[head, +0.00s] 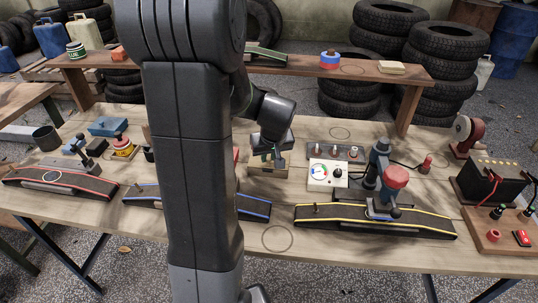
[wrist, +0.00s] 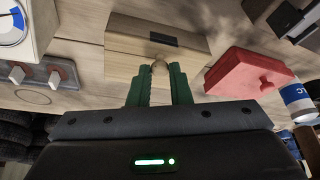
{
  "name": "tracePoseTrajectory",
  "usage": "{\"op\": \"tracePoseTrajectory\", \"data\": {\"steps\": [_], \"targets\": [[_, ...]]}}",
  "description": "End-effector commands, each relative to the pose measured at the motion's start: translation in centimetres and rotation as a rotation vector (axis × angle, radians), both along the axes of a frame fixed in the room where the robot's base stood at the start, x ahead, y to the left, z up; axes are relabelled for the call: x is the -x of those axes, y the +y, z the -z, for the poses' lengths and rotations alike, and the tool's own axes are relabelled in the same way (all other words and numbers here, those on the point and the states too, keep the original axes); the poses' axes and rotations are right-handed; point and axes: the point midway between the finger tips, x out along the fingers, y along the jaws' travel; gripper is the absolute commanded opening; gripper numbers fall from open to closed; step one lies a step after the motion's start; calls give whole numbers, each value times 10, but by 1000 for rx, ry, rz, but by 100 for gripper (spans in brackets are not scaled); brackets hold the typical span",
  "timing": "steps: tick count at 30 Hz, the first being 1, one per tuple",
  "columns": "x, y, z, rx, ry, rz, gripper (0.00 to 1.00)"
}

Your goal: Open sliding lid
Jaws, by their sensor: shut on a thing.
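A wooden box (head: 268,170) sits on the workbench near its middle, right of my arm. In the wrist view the wooden box (wrist: 130,40) is close ahead, with a small dark strip on its top. A round wooden knob (wrist: 160,67) sits at the box's near side, between my green fingertips. My gripper (wrist: 160,72) is shut on this knob; in the head view my gripper (head: 268,157) is low over the box. My gripper covers part of the box, and I cannot tell how far its lid is slid.
A red box (wrist: 247,72) with a knob stands beside the wooden box. A white gauge box (head: 327,175) and a switch strip (head: 335,153) are on the other side. A yellow-edged track (head: 430,220) and a blue-edged track (head: 254,208) lie in front. A raised shelf (head: 395,76) spans behind.

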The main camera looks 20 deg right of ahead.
Motion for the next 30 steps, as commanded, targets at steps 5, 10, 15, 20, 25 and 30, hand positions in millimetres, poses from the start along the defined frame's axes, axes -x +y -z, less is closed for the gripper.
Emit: {"op": "tracePoseTrajectory", "data": {"steps": [5, 10, 15, 20, 25, 30], "targets": [[-12, -8, 0, 1, -1, 0, 0], [-42, -26, 0, 1, -2, 0, 0], [-60, -37, 0, 0, -1, 0, 0], [-64, -39, -1, 1, -2, 0, 0], [-63, -39, -1, 1, -2, 0, 0], [-63, -39, -1, 1, -1, 0, 39]]}}
